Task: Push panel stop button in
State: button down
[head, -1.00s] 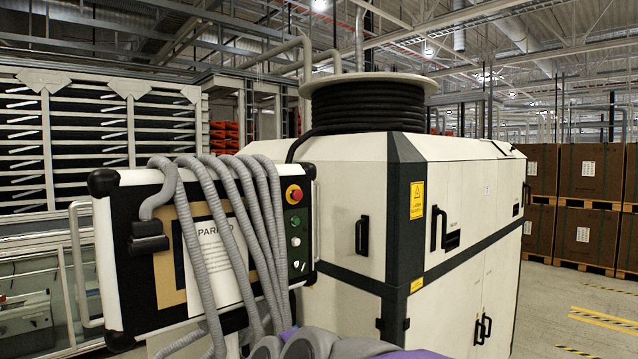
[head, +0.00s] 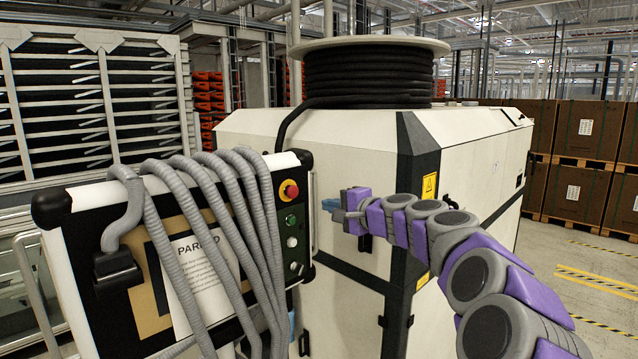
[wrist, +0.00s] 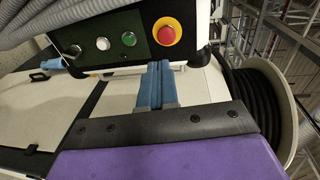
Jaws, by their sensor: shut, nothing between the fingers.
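The red stop button (head: 290,190) sits on a yellow ring at the upper right of the control panel (head: 310,262). It also shows in the wrist view (wrist: 167,31), at the top middle. My gripper (head: 327,205) is just right of the panel's edge, roughly level with the button or slightly lower. In the wrist view, my two blue fingers (wrist: 160,66) are together and empty. Their tips appear just below the button, with a gap between. Nothing hides the button. A green button (wrist: 128,39) and a white one (wrist: 103,43) lie beside it.
Grey hoses (head: 215,215) drape over the panel, left of the buttons. A white cabinet (head: 350,145) stands behind my gripper, with a black cable reel (head: 368,80) on top. Brown crates (head: 577,140) stand at the right. A blue item (head: 291,322) shows below the panel.

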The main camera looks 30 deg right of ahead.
jog(key=p, duration=0.1)
send_near(293, 193)
jog(key=w+a, duration=0.1)
jog(key=a, duration=0.1)
jog(key=shift+h, duration=0.3)
jog(key=shift+p+x, duration=0.6)
jog(key=shift+x, duration=2.25)
jog(key=shift+w+d+r+m, duration=0.1)
jog(key=shift+w+d+m, duration=0.05)
jog(key=shift+d, duration=0.2)
jog(key=shift+w+d+m, duration=0.1)
jog(key=shift+d+m, duration=0.05)
jog(key=shift+d, duration=0.25)
jog(key=shift+w+d+p, duration=0.35)
jog(key=shift+w+p, duration=0.2)
jog(key=shift+w, duration=0.2)
jog(key=shift+w+a+f, duration=0.15)
jog(key=shift+a+f, duration=0.05)
jog(key=shift+a, duration=0.35)
jog(key=shift+s+d+b, duration=0.15)
jog(key=shift+s+b, duration=0.25)
jog(key=shift+s, duration=0.2)
jog(key=b+v, duration=0.2)
jog(key=v, duration=1.1)
jog(key=shift+d, duration=0.25)
